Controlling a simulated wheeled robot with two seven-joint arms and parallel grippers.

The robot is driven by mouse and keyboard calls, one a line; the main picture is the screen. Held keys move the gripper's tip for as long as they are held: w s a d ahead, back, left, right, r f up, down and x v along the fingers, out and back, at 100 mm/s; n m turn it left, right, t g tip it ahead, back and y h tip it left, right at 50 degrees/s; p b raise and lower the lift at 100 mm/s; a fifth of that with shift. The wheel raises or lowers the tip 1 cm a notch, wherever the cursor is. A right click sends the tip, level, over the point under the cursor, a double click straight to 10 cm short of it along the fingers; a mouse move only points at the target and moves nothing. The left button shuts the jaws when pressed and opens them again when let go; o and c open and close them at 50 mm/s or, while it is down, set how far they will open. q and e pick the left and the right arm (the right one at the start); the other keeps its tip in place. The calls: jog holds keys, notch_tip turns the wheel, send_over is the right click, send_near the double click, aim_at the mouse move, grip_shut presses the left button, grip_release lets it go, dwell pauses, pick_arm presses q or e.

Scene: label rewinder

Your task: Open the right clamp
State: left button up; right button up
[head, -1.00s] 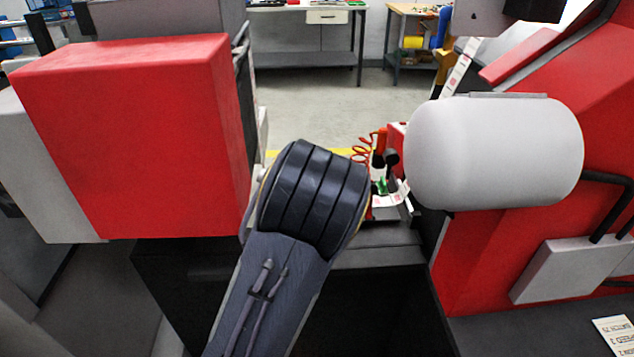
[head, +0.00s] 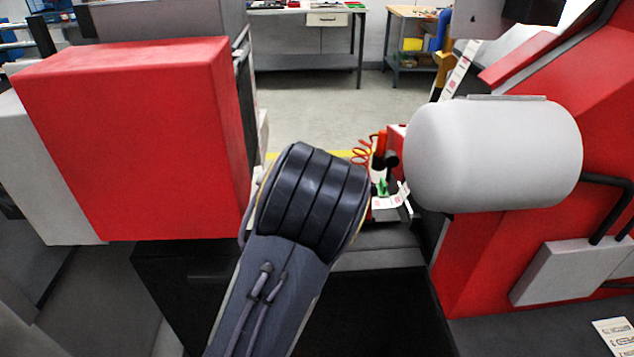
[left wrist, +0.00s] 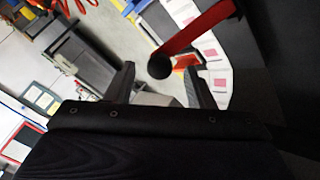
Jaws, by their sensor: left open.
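A clamp lever, a red bar (left wrist: 200,32) ending in a black ball knob (left wrist: 159,67), shows in the left wrist view. My left gripper (left wrist: 160,77) is open, its two dark fingers on either side of the knob in the picture. I cannot tell whether they touch it. In the head view, red clamp parts (head: 381,141) and a dark knob (head: 391,159) show just left of the grey cylinder. My left arm comes up from the bottom and hides the left gripper and part of the clamp area there. My right gripper is not in view.
A large grey cylinder (head: 495,153) on the red machine body (head: 480,260) stands close on the right. A big red box (head: 135,140) stands on the left. A white label strip (left wrist: 212,60) with pink marks runs behind the lever. Workbenches stand far back.

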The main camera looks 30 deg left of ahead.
pick_arm(q)
jog(key=v, duration=0.7)
jog(key=shift+s+r+p, duration=0.15)
jog(key=shift+r+p, duration=0.1)
jog(key=shift+p, duration=0.1)
jog(key=shift+d+f, duration=0.1)
jog(key=shift+d, duration=0.05)
